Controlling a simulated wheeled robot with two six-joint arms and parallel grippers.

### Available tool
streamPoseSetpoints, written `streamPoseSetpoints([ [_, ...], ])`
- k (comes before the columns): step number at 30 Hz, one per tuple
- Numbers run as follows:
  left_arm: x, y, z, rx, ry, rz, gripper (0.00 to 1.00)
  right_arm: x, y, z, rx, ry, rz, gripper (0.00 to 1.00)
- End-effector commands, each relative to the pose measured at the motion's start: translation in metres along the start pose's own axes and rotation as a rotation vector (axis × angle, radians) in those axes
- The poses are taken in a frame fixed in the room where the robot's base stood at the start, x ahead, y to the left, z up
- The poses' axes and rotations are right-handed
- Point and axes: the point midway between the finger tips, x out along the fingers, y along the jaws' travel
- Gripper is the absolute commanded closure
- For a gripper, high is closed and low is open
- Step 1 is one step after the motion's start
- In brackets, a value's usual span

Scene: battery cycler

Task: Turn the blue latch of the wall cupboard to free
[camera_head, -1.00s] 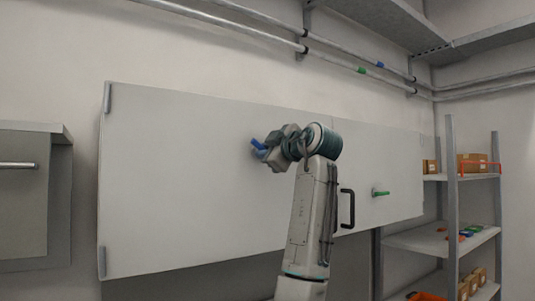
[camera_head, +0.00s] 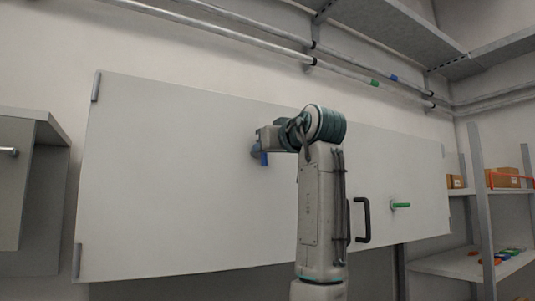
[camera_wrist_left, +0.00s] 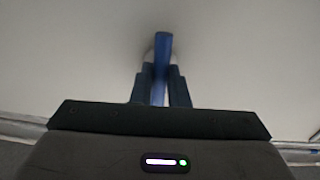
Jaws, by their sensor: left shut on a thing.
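The wall cupboard (camera_head: 180,190) is a wide white-grey panel in the head view. Its blue latch (camera_head: 264,159) shows on the panel's face, partly hidden by my left gripper (camera_head: 258,150). In the left wrist view the blue latch (camera_wrist_left: 163,48) stands out from a pale round base on the panel. My left gripper (camera_wrist_left: 160,85) is shut on it there, with a dark finger on each side of the blue bar. My right gripper is in neither current view.
A green latch (camera_head: 400,205) and a black handle (camera_head: 361,220) sit on the cupboard, right of my arm. Pipes (camera_head: 270,42) run above. A shelf rack (camera_head: 484,200) with boxes stands at right, a grey cabinet (camera_head: 30,190) at left.

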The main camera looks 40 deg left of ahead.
Motion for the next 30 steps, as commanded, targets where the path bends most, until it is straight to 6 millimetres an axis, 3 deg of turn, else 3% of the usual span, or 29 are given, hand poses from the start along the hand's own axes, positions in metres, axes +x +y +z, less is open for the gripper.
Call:
streamPoseSetpoints([
  [15,0.0,0.0,0.002,0.459,-0.004,-0.001,1.0,0.02,0.001,-0.006,0.0,0.009,0.002,0.64],
  [30,0.0,0.001,0.001,0.674,-0.002,-0.002,1.0,0.027,0.002,-0.006,-0.001,0.01,0.004,0.64],
])
